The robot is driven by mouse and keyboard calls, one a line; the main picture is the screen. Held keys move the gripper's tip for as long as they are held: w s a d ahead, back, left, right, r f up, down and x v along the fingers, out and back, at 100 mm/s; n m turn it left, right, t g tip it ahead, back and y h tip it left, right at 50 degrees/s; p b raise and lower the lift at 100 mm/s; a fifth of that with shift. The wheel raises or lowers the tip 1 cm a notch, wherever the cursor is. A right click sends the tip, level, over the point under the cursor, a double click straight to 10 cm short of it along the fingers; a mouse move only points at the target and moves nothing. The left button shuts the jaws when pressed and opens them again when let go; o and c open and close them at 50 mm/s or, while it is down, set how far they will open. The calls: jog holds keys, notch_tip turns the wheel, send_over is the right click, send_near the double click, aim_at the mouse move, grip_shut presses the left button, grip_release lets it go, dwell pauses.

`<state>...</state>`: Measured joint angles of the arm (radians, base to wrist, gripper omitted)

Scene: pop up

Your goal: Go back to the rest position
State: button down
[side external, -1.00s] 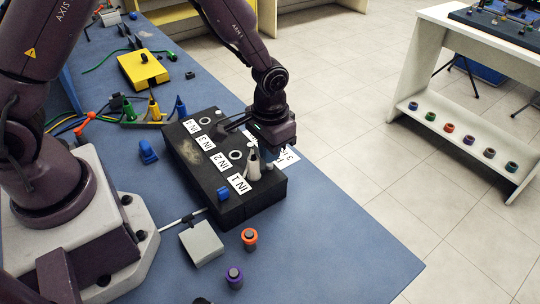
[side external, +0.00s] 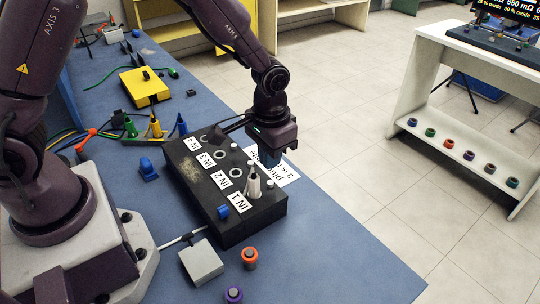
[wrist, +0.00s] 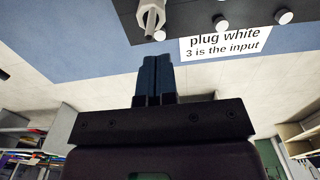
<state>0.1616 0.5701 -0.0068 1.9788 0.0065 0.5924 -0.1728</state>
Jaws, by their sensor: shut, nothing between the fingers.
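My gripper (side external: 270,158) hangs past the far long side of the black box (side external: 232,237), over the table edge and the printed note. In the wrist view its blue fingers (wrist: 154,78) are pressed together with nothing between them. The black box has sockets labelled IN 1 to IN 4. A white plug (side external: 254,186) stands upright at the IN 1 end of the box, apart from my gripper. The plug also shows at the top of the wrist view (wrist: 150,18). The note (wrist: 226,43) reads "plug white 3 is the input".
Blue, yellow and green plugs (side external: 155,127) stand behind the box. A yellow box (side external: 145,86) is farther back. A grey block (side external: 202,262), an orange-ringed piece (side external: 250,258) and a purple one (side external: 233,294) sit at the front. The table's front right (side external: 340,260) is clear.

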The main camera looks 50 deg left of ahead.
jog(key=s+a+r+t, duration=0.2)
jog(key=s+r, duration=0.3)
jog(key=r, duration=0.5)
jog(key=s+a+r+t, duration=0.25)
jog(key=s+r, duration=0.25)
jog(key=r, duration=0.4)
jog(key=s+a+r+t, duration=0.1)
jog(key=s+r, duration=0.2)
jog(key=s, duration=0.4)
jog(key=shift+s+a+r, duration=0.2)
jog(key=shift+a+r, duration=0.15)
